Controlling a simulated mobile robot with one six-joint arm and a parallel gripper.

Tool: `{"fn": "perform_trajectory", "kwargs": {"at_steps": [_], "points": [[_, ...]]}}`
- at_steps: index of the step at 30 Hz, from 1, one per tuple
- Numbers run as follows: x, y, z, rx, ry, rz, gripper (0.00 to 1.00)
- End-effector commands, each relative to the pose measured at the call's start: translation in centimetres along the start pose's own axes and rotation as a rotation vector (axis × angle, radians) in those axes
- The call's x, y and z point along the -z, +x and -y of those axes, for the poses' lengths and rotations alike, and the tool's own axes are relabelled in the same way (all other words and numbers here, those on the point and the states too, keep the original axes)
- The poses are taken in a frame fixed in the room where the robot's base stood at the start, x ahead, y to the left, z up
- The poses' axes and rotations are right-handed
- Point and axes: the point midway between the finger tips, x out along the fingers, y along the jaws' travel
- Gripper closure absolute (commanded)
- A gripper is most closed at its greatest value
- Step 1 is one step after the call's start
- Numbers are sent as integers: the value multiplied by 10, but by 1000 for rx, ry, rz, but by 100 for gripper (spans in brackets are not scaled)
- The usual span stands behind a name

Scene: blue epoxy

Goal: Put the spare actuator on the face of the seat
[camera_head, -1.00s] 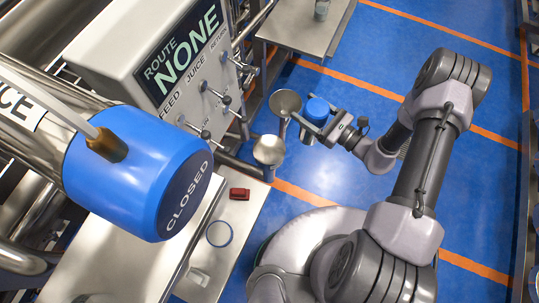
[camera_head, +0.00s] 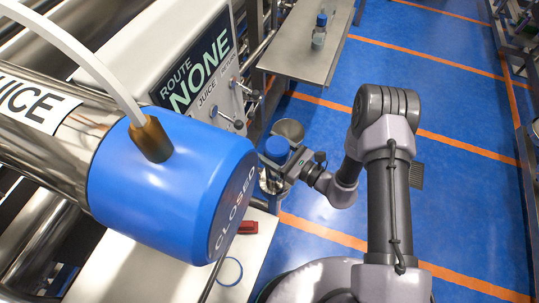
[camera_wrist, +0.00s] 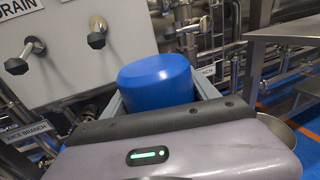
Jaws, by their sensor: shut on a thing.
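The spare actuator, a small blue cylinder (camera_head: 277,149), is held in my gripper (camera_head: 278,168). In the wrist view the blue cylinder (camera_wrist: 157,82) is upright between the two jaws, and its lower part is hidden. A round metal face (camera_head: 289,131) shows just behind the cylinder in the head view. A second round metal piece (camera_head: 268,184) lies below the gripper and is mostly covered by it. I cannot tell which of these is the seat, or whether the cylinder touches either one.
A large blue actuator marked CLOSED (camera_head: 170,185) fills the left foreground. A grey panel with knobs (camera_head: 150,45) stands behind it. A bench (camera_head: 245,245) holds a red block (camera_head: 248,227) and a blue ring (camera_head: 230,271). A steel table (camera_head: 300,55) carries a bottle (camera_head: 319,33).

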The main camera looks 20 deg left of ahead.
Motion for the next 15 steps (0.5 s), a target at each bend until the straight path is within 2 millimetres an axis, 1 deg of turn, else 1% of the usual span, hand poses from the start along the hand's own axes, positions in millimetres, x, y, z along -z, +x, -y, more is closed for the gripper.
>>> {"fn": "perform_trajectory", "kwargs": {"at_steps": [4,6,11,15], "points": [[28,0,1,3,2,0,100],[36,0,1,4,2,0,100],[33,0,1,4,1,0,100],[36,0,1,4,1,0,100]]}}
